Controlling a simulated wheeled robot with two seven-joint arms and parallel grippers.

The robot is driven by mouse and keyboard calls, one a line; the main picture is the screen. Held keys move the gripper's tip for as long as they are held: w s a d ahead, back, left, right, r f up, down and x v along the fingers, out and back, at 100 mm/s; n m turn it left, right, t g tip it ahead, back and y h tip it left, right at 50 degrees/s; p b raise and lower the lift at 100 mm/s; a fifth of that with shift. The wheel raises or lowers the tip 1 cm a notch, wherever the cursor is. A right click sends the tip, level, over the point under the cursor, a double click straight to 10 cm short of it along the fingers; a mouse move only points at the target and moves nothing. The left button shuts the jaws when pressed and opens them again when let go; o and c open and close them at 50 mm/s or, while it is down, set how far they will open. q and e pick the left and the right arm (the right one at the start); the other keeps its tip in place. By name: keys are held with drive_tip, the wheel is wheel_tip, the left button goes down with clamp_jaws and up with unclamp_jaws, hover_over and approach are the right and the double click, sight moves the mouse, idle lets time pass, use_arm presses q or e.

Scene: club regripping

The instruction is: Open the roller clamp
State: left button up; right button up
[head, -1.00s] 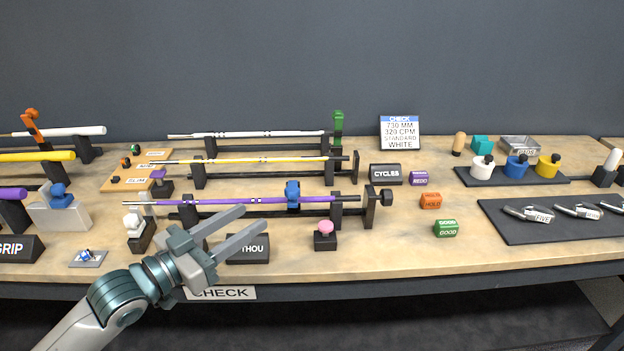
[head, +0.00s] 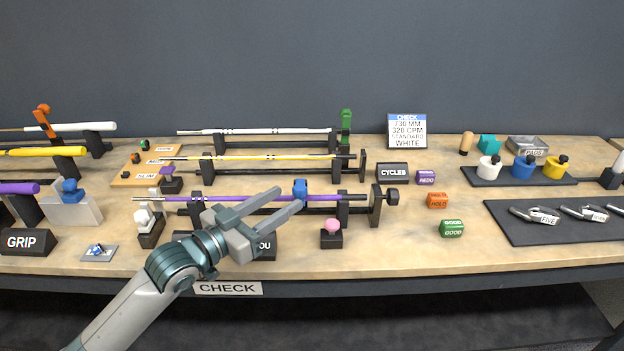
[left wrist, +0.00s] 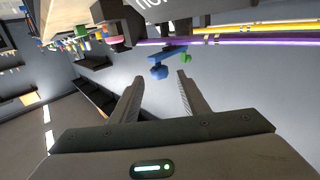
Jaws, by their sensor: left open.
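A purple shaft (head: 330,197) lies across black stands on the bench in the head view. A blue clamp (head: 300,188) sits around it, near its right part. My left gripper (head: 286,201) is open, its fingertips close to the blue clamp and pointing toward it. In the left wrist view the fingers (left wrist: 160,78) stand apart, with the blue clamp (left wrist: 160,70) and its round knob seen beyond and between the tips. The purple shaft (left wrist: 215,41) runs across behind it. I cannot tell whether the fingers touch the clamp. My right gripper is not in view.
A black knob (head: 392,194) is at the right end of the stand. A pink-topped post (head: 331,228) stands in front of it. The yellow (head: 270,157) and white (head: 255,131) shafts lie behind. A black sign block (head: 264,248) is under my gripper. Bench space between the pink post and green block (head: 452,228) is clear.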

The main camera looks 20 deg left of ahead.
sight(304, 187)
use_arm(q)
drive_tip(key=p+x, duration=0.1)
drive_tip(key=x, duration=0.7)
drive_tip(key=shift+w+d, duration=0.15)
drive_tip(key=shift+w, duration=0.05)
drive_tip(key=shift+w+d+p, duration=0.25)
drive_tip(key=shift+w+p, duration=0.05)
drive_tip(key=shift+w, duration=0.15)
drive_tip(key=shift+w+d, duration=0.1)
drive_tip(key=shift+w, duration=0.05)
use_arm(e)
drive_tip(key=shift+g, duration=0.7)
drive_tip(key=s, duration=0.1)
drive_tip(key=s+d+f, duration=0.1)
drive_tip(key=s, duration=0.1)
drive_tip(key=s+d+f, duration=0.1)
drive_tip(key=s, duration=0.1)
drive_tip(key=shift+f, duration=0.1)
use_arm(q)
drive_tip(key=c, duration=0.8)
clamp_jaws()
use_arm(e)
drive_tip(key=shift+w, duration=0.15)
